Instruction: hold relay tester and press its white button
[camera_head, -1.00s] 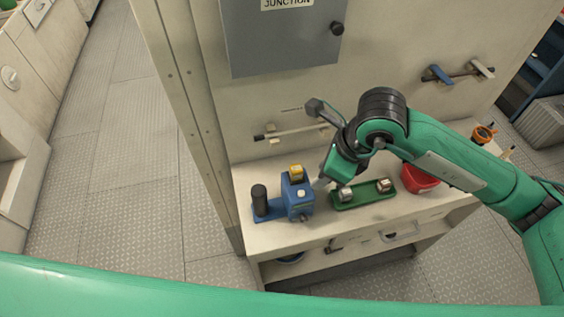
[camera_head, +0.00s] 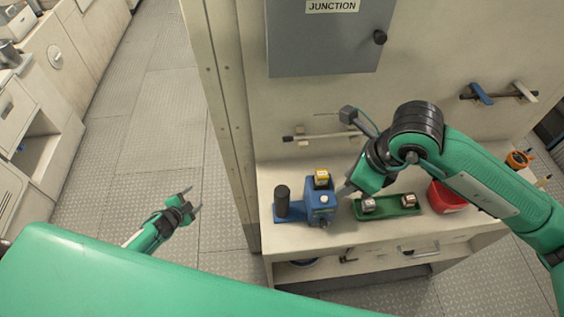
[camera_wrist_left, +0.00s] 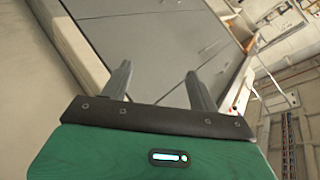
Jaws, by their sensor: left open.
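The relay tester (camera_head: 318,207) is a blue device on the bench, with a black cylinder (camera_head: 282,201) on its left end. A yellow-topped block (camera_head: 321,179) sits on its upper part, and its white button (camera_head: 324,198) faces up on the body. My right gripper (camera_head: 345,189) is low beside the tester's right side; its fingers are small, and I cannot tell whether they touch it or are open. My left gripper (camera_head: 194,201) is open and empty, out over the floor left of the bench. Its two spread fingers also show in the left wrist view (camera_wrist_left: 157,82).
A grey junction box (camera_head: 325,45) hangs on the wall above. The bench top (camera_head: 300,240) is clear along its front, and the floor at left is free.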

